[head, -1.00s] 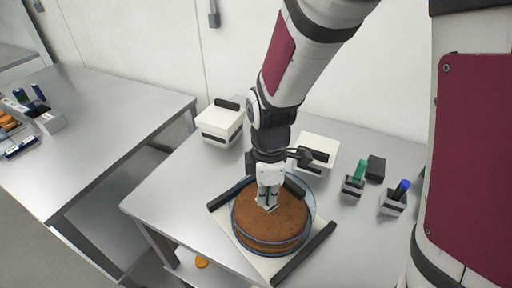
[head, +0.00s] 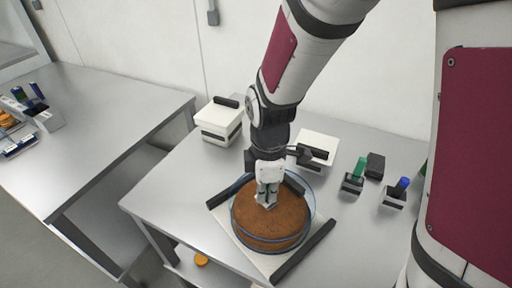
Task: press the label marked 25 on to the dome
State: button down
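A brown round cake (head: 272,226) stands under a clear, blue-rimmed dome (head: 238,240) on a pale square board (head: 229,222). My gripper (head: 266,203) points down over the middle of the dome, its fingertips at or just above the top. A small pale piece shows at the fingertips; I cannot tell whether it is the label or part of the fingers. No number 25 is readable. The finger gap is too small to judge.
Dark bars (head: 304,252) edge the board. White boxes (head: 221,119) and (head: 318,144) stand behind. Holders with a green handle (head: 360,168) and a blue handle (head: 402,186) are at right. Another table (head: 90,125) stands left, with a gap between.

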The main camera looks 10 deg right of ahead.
notch_tip(320, 180, up, 8)
jog(key=p, duration=0.4)
dwell(0.7)
dwell(0.4)
jog(key=s+d+r+m+t, duration=0.2)
jog(key=s+d+r+m, duration=0.3)
jog(key=s+r+m, duration=0.2)
jog(key=s+d+r+m+t, duration=0.3)
jog(key=s+d+r+m, duration=0.3)
jog(key=r+m, duration=0.4)
jog(key=shift+s+r+t, duration=0.3)
jog(key=shift+s+r, duration=0.2)
jog(key=shift+r, duration=0.1)
